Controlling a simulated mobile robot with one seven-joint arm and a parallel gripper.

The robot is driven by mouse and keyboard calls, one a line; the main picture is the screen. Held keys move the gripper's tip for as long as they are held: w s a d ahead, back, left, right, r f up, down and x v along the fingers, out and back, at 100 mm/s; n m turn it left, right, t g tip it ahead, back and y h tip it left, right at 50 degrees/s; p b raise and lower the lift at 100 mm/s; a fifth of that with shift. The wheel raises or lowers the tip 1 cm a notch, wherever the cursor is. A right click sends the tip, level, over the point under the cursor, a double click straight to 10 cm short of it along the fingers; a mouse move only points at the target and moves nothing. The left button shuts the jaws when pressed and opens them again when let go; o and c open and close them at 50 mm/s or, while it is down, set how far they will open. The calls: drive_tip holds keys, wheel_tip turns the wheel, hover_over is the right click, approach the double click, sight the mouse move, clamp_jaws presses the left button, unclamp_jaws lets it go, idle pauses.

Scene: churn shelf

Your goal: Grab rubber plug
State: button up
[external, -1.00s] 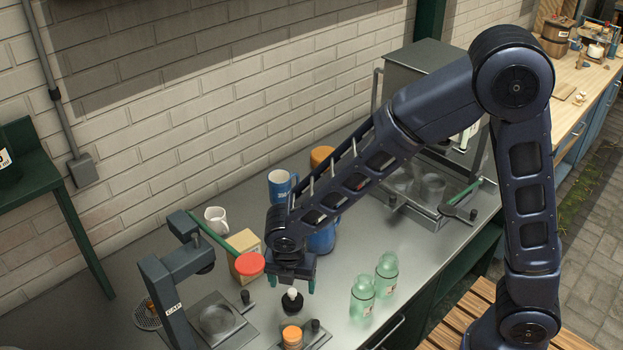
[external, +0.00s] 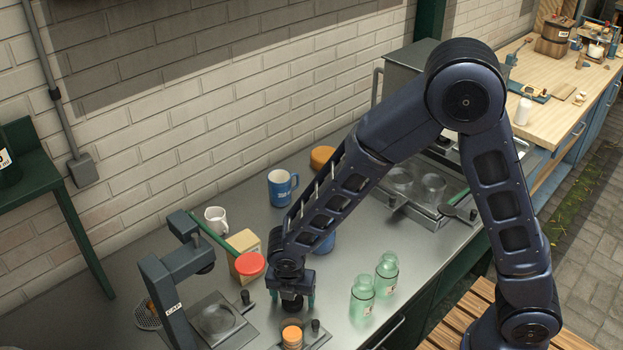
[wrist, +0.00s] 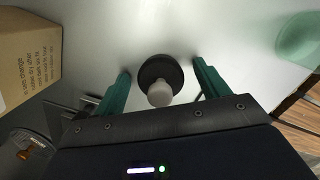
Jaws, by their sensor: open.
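The rubber plug (wrist: 159,73) is a round black piece with a pale knob on top, standing on the grey metal bench. In the wrist view it lies between my gripper's (wrist: 160,84) two green fingers, with a clear gap on each side. My gripper is open and empty. In the external view my gripper (external: 291,302) is low over the bench, with its fingers around the plug's place. The plug's knob is hidden there behind my gripper, and only a dark part (external: 292,304) shows between the fingers.
Two green bottles (external: 363,294) stand to the right. An orange-topped jar (external: 292,337) is close in front. A dark press (external: 165,285) is at the left. A blue mug (external: 281,188) stands behind.

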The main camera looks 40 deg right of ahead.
drive_tip(key=c, duration=1)
drive_tip(key=shift+c, duration=0.2)
drive_tip(key=shift+r, duration=0.1)
